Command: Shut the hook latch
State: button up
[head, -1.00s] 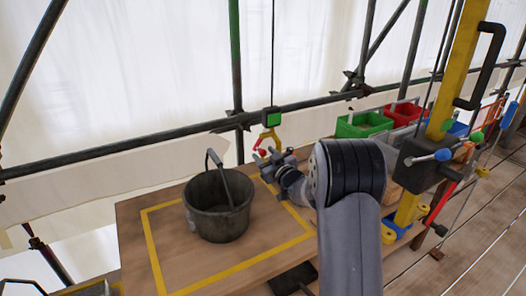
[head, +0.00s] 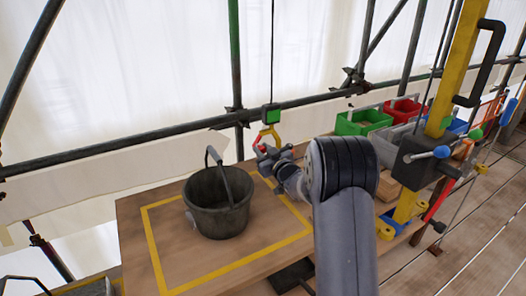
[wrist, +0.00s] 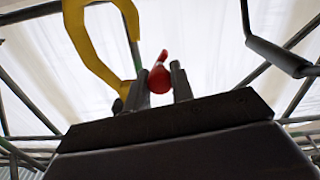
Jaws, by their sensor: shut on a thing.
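The yellow hook (head: 266,132) hangs from a cable under a dark block with a green face (head: 271,114). Its red latch (head: 257,148) shows small at the lower left of the hook. My gripper (head: 264,153) is at the latch, just below the hook. In the wrist view the red latch (wrist: 159,80) sits between my two fingertips (wrist: 162,84), with its narrow end pointing up. The yellow hook (wrist: 93,58) curves to the left of the fingers there. A gap shows between the latch's visible end and the hook. Where the latch joins the hook is unclear.
A dark bucket (head: 218,205) with raised handle stands left of my gripper, on a wooden board with a yellow outline (head: 160,265). Green (head: 362,122) and red bins stand behind right. A yellow post (head: 458,70) with a black handle rises at right. Scaffold tubes run behind.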

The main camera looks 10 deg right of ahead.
jog(key=shift+f+b, duration=0.15)
jog(key=shift+b, duration=0.15)
grip_shut()
jog(key=shift+d+f+n+b, duration=0.2)
jog(key=shift+n+b, duration=0.3)
jog(key=shift+b, duration=0.3)
jog(key=shift+w+d+f+n+b, duration=0.1)
jog(key=shift+d+f+n+b, duration=0.1)
jog(key=shift+n+b, duration=0.7)
jog(key=shift+w+d+r+n+b, duration=0.15)
jog(key=shift+d+n+b, duration=0.2)
jog(key=shift+n+b, duration=0.9)
jog(key=shift+w+d+f+n+b, duration=0.1)
jog(key=shift+d+n+b, duration=0.25)
jog(key=shift+n+b, duration=0.85)
jog(key=shift+r+m+b, duration=0.1)
jog(key=shift+m+b, duration=0.15)
jog(key=shift+b, duration=0.15)
jog(key=o, duration=0.9)
grip_release()
jog(key=shift+o, duration=0.2)
